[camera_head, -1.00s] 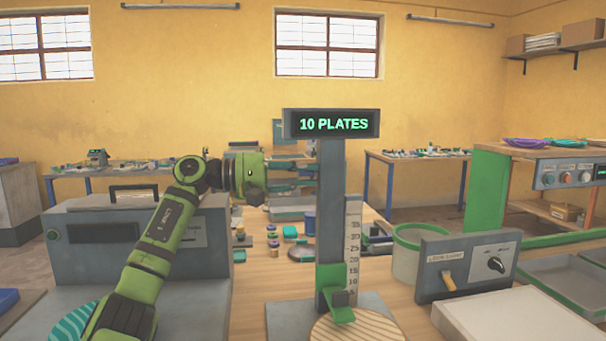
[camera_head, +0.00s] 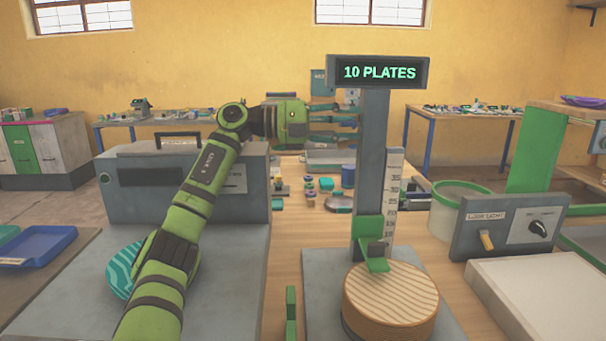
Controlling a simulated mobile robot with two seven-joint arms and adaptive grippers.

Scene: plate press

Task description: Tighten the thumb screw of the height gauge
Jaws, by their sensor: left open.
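The height gauge has a grey column (camera_head: 372,150) with a white scale (camera_head: 394,195) and a green slider (camera_head: 367,228) low on it. A round stack of striped plates (camera_head: 390,305) stands on the gauge's base, below the slider. My left gripper (camera_head: 345,122) is open, with its fingers pointing right toward the upper column, well above the slider. The fingertips end at the column's left edge in the picture; touching or depth is unclear. My right gripper is not in view.
A "10 PLATES" display (camera_head: 379,73) tops the column. A grey machine (camera_head: 125,205) stands at left, and a blue tray (camera_head: 38,245) lies at far left. A lamp switch panel (camera_head: 470,240) and a green-rimmed bin (camera_head: 458,205) stand at right. Small parts lie behind the gauge.

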